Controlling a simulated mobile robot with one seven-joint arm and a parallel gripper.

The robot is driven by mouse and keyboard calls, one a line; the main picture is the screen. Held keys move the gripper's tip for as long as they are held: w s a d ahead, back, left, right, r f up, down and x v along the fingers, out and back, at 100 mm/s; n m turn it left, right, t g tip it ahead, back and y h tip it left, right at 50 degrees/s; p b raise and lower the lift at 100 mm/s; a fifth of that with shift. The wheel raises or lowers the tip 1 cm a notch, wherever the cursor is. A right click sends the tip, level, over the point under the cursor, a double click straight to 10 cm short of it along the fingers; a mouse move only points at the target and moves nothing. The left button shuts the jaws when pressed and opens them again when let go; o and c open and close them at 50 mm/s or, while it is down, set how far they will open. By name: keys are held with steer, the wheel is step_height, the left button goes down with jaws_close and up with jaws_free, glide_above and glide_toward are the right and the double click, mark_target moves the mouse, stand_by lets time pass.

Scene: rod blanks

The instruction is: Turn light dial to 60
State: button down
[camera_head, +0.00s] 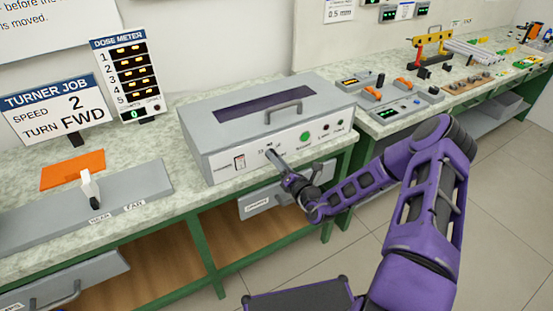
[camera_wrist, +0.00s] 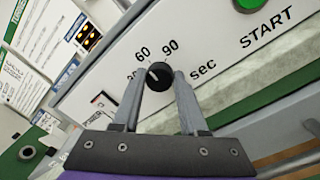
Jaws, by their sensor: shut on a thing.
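The light dial (camera_wrist: 158,72) is a small round black knob on the white front panel of a grey box (camera_head: 228,142). In the wrist view, 60 is printed at its upper left and 90 at its upper right; a third label at the left is partly hidden by a finger. A short pale pointer mark on the knob faces upper left, roughly toward the 60 side; its exact setting is hard to tell. My gripper (camera_wrist: 160,84) is shut on the dial, one finger on each side. In the head view my gripper (camera_head: 273,154) reaches the panel and covers the dial.
A green START button (camera_head: 305,136) sits right of the dial, and a power switch (camera_head: 239,162) sits left. A handle (camera_head: 283,111) stands on the box lid. A dose meter (camera_head: 127,75) and a turner job sign (camera_head: 55,112) stand to the left on the bench.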

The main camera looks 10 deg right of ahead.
steer(key=shift+c, duration=2.2)
jaws_free()
steer(key=shift+s, duration=0.15)
steer(key=v, duration=1.7)
steer(key=shift+s, duration=0.1)
